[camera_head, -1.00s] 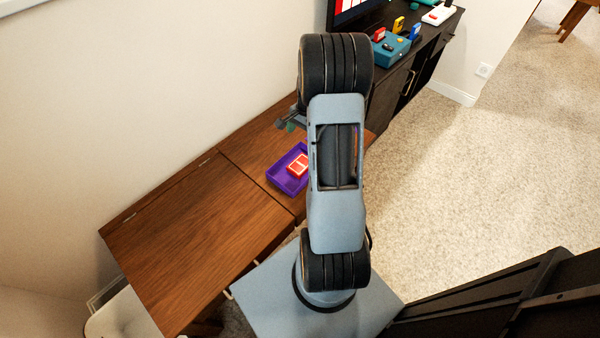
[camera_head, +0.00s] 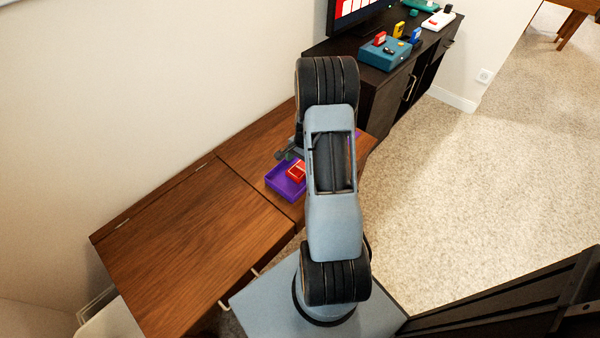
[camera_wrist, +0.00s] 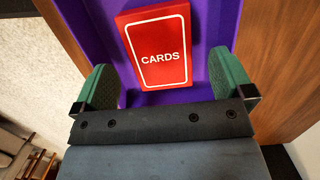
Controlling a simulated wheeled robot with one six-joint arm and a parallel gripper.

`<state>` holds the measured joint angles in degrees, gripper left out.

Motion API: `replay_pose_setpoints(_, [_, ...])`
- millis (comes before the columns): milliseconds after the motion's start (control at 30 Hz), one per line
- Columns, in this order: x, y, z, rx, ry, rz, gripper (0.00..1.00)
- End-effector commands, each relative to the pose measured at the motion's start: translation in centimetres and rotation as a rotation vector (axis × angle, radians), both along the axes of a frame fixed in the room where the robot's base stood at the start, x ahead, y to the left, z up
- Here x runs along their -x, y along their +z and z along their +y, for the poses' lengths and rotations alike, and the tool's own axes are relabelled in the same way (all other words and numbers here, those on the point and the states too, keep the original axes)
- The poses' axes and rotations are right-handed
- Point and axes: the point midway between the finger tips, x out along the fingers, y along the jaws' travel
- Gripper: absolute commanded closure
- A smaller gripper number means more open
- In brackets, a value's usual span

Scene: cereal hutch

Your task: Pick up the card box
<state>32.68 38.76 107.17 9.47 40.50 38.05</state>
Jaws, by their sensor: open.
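The card box is red with a white outline and the word CARDS. It lies in a purple tray, and the wrist view shows the box (camera_wrist: 157,50) just ahead of my gripper and between the lines of its fingers. The head view shows the card box (camera_head: 297,171) and the purple tray (camera_head: 280,186) on the wooden desk, partly hidden by my arm. The tray's floor and walls also show in the wrist view (camera_wrist: 215,30). My gripper (camera_wrist: 165,88) is open and empty, its two green fingers apart. In the head view my gripper (camera_head: 287,155) is mostly hidden, close to the box.
The wooden desk (camera_head: 190,235) has a clear top to the left of the tray. A dark cabinet (camera_head: 385,85) behind carries a screen (camera_head: 355,12), a teal box (camera_head: 384,53) and several small coloured items. Carpet (camera_head: 480,180) lies open at right.

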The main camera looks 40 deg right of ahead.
Motion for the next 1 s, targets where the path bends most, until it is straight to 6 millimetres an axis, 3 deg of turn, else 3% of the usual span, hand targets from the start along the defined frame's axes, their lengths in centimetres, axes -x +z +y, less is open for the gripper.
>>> replay_pose_setpoints(33, [0.1, -1.2, 0.2, -0.002, 0.0, 0.002, 0.01])
replay_pose_setpoints(133, [0.1, -2.2, 0.3, -0.001, 0.001, 0.001, 0.01])
replay_pose_setpoints(400, [0.1, -2.4, 0.4, 0.0, 0.001, 0.0, 0.02])
replay_pose_setpoints(1000, [0.1, -2.3, 0.3, 0.0, 0.001, 0.0, 0.56])
